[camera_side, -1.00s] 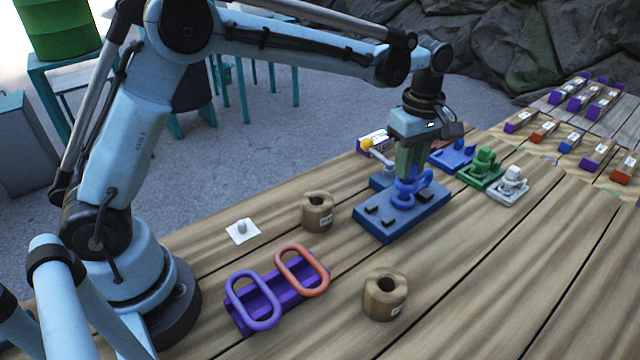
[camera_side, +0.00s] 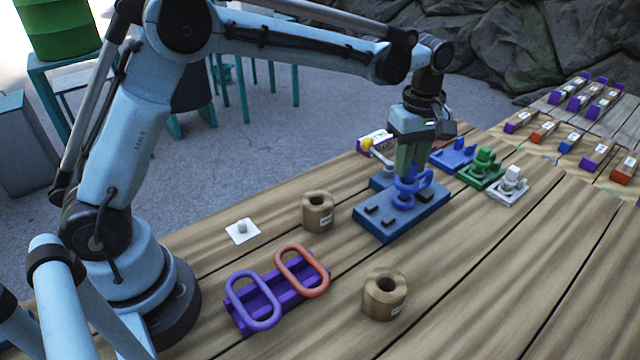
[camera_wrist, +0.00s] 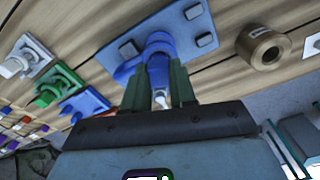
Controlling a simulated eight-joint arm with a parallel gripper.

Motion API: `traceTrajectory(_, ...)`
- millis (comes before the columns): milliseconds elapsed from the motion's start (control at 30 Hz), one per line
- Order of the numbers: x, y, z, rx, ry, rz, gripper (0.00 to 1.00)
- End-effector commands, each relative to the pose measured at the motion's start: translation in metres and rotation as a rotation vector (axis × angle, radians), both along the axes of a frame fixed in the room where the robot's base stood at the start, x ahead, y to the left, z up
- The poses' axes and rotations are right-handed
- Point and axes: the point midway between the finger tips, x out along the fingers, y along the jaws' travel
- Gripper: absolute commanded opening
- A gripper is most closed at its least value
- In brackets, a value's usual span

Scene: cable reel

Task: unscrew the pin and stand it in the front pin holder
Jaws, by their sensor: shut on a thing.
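A blue shackle (camera_side: 407,190) stands on a blue base plate (camera_side: 385,219) with dark raised blocks. My gripper (camera_side: 411,170) is over the shackle, its green fingers pointing down and closed at it. In the wrist view the fingers flank the blue shackle (camera_wrist: 158,62), and a small silvery pin end (camera_wrist: 161,98) shows between them. The fingers hide most of the pin, and its thread is not visible. Two round wooden holders with top holes stand on the table: one (camera_side: 317,212) farther back, one (camera_side: 384,295) nearer the camera. Both holes look empty.
A purple rack (camera_side: 270,305) bears a purple and an orange ring at front left. A yellow-knobbed lever (camera_side: 378,152) stands just left of my gripper. Blue, green (camera_side: 482,168) and white (camera_side: 511,185) fixtures lie to the right. The table's front right is clear.

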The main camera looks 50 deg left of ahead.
Motion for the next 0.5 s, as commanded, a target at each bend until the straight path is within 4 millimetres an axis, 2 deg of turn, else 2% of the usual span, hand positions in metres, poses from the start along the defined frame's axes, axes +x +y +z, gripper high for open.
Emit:
traceTrajectory(233,0.0001,0.0,0.0001,0.0,0.0,-0.148,0.0)
traceTrajectory(500,0.0002,-0.0001,0.0092,0.0,0.0,-0.173,0.0)
